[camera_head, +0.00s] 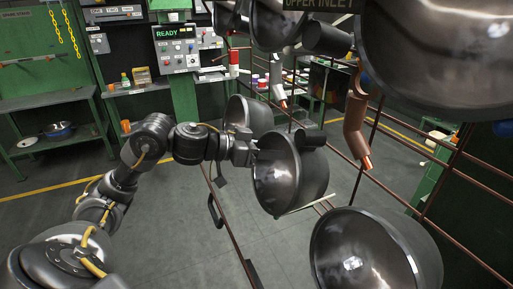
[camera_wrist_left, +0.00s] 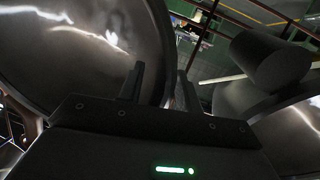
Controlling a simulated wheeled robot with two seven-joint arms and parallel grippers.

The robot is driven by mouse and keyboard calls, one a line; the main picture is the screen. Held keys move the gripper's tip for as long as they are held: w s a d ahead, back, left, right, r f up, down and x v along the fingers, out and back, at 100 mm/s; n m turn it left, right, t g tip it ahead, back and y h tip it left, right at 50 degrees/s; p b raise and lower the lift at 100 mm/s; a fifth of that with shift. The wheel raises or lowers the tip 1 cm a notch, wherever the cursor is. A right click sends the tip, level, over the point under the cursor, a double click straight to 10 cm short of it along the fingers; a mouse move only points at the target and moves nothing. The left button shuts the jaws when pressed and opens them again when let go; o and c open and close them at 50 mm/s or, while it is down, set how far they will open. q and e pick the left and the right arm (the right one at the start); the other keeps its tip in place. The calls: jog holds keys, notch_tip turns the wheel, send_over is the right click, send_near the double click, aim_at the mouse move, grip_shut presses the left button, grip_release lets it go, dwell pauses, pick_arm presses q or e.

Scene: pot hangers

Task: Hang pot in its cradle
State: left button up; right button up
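A dark metal pot (camera_head: 283,178) sits tilted at the rack in the middle of the head view, its open mouth toward the lower left. My left gripper (camera_head: 252,152) is at this pot's upper left rim. In the left wrist view the pot wall (camera_wrist_left: 70,50) fills the left side, and its edge runs between the two fingers of my left gripper (camera_wrist_left: 158,88). Whether the fingers press on the rim cannot be told. A dark cylinder (camera_head: 311,138) lies at the pot's top right; one also shows in the wrist view (camera_wrist_left: 270,60). My right gripper is not in view.
More pots hang on the brown rod rack (camera_head: 378,118): a lower one (camera_head: 365,255), a large upper right one (camera_head: 440,50) and one behind (camera_head: 247,115). A green bench (camera_head: 45,102) and a READY panel (camera_head: 188,48) stand behind. The left floor is clear.

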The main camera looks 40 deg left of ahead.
pick_arm(q)
jog(key=s+f+b+v, duration=0.1)
jog(key=f+b+v, duration=0.2)
jog(key=b+v, duration=1.1)
jog(key=v, duration=0.7)
jog(key=shift+s+d+f, duration=0.2)
jog(key=shift+f, duration=0.05)
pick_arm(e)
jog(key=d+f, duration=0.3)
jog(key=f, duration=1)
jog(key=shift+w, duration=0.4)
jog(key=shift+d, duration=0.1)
pick_arm(q)
jog(key=shift+a+f, duration=0.1)
jog(key=shift+f, duration=0.05)
